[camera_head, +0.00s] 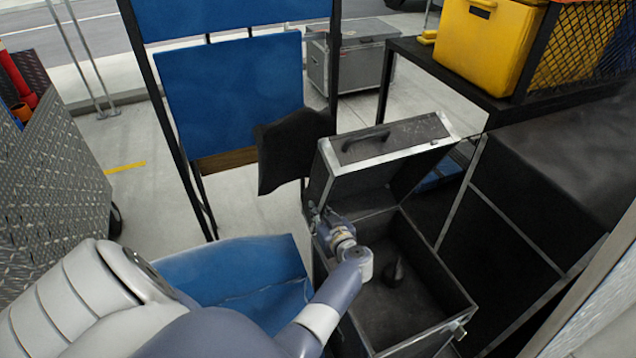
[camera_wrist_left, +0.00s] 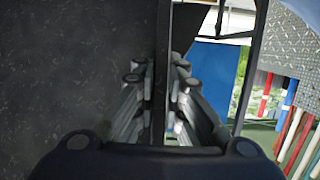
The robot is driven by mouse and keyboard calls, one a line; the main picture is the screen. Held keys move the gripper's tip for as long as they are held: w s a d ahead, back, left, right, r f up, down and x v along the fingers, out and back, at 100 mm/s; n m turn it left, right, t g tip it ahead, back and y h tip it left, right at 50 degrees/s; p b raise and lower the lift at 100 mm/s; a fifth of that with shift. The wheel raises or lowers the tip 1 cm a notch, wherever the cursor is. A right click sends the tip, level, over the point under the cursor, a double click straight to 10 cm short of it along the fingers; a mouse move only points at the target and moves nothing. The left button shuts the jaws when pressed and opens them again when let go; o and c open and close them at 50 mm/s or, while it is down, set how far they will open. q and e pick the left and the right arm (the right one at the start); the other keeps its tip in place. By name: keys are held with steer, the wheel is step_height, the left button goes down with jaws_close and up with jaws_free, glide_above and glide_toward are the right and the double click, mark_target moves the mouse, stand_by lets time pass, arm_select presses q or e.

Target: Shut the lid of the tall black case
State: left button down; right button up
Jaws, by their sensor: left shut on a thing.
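The tall black case (camera_head: 455,318) stands at the lower right of the head view. It is open. Its lid (camera_head: 395,142), with silver edges and a handle on top, is tilted up at the back, and the dark inside of the case shows. My left gripper (camera_head: 317,214) is at the left edge of the lid, low down near the hinge side; the arm partly hides it. In the left wrist view my left gripper (camera_wrist_left: 160,92) is shut on a thin dark upright edge, the lid's side wall, with a finger on each side. My right gripper is in neither view.
A black table (camera_head: 470,95) with a yellow box (camera_head: 485,45) is at the back right. A metal-plate box (camera_head: 45,190) stands at the left. Another case (camera_head: 355,60) is farther back.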

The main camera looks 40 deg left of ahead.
arm_select(q)
steer(key=shift+d+f, duration=0.1)
steer(key=shift+f, duration=0.05)
steer(key=shift+s+d+f+p, duration=0.2)
steer(key=shift+s+d, duration=0.1)
steer(key=shift+d, duration=0.2)
steer(key=shift+s+d+f+p, duration=0.1)
steer(key=shift+s+d+f, duration=0.2)
steer(key=shift+d, duration=0.25)
steer(key=shift+s+d+f+p, duration=0.15)
steer(key=shift+s+d, duration=0.15)
steer(key=shift+d, duration=0.2)
steer(key=shift+d, duration=0.1)
